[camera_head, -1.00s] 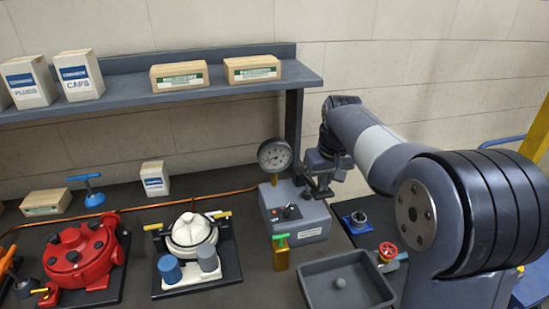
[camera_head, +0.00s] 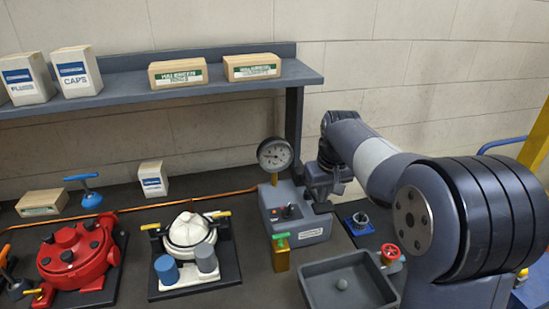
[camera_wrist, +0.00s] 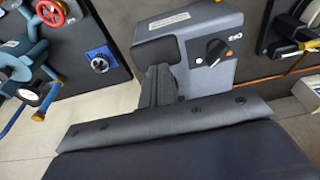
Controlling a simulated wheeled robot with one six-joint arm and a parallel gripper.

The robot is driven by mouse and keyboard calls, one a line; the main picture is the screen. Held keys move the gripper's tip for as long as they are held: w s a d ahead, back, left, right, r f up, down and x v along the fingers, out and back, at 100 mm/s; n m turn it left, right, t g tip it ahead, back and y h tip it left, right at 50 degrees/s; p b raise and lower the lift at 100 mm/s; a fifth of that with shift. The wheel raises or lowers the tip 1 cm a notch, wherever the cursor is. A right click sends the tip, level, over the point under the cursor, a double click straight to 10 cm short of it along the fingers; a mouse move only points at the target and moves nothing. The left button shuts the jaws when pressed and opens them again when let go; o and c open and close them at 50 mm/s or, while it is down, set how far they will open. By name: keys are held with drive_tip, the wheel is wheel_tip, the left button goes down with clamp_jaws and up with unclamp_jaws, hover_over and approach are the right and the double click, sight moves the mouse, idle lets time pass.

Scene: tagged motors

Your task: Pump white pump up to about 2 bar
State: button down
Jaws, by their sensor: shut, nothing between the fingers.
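The white pump (camera_head: 188,232) sits on a dark base plate on the bench, left of centre in the head view, with yellow-tipped handles and a blue and a grey cylinder in front. A round dial gauge (camera_head: 275,154) stands on a post behind the grey control box (camera_head: 310,221); its reading is too small to tell. The box carries a dark knob, seen in the wrist view with an orange mark (camera_wrist: 216,52). My gripper (camera_head: 320,205) is shut and empty at the box's right side, apart from the pump. In the wrist view my gripper (camera_wrist: 160,85) partly covers the box.
A red pump (camera_head: 78,255) stands at left. A green-handled brass valve (camera_head: 281,256), a grey tray (camera_head: 312,290), a red handwheel (camera_head: 390,252) and a blue-based fitting (camera_head: 358,222) lie around the box. A shelf (camera_head: 150,97) with cartons hangs above.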

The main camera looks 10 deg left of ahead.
drive_tip(key=shift+r+p, duration=2.2)
drive_tip(key=shift+r, duration=0.25)
drive_tip(key=shift+f, duration=0.25)
drive_tip(key=shift+f+b, duration=1.55)
drive_tip(key=shift+f, duration=0.7)
drive_tip(key=shift+r+p, duration=2.15)
drive_tip(key=shift+r, duration=0.3)
drive_tip(key=shift+f, duration=0.1)
drive_tip(key=shift+r+p, duration=2.4)
drive_tip(key=shift+r, duration=0.25)
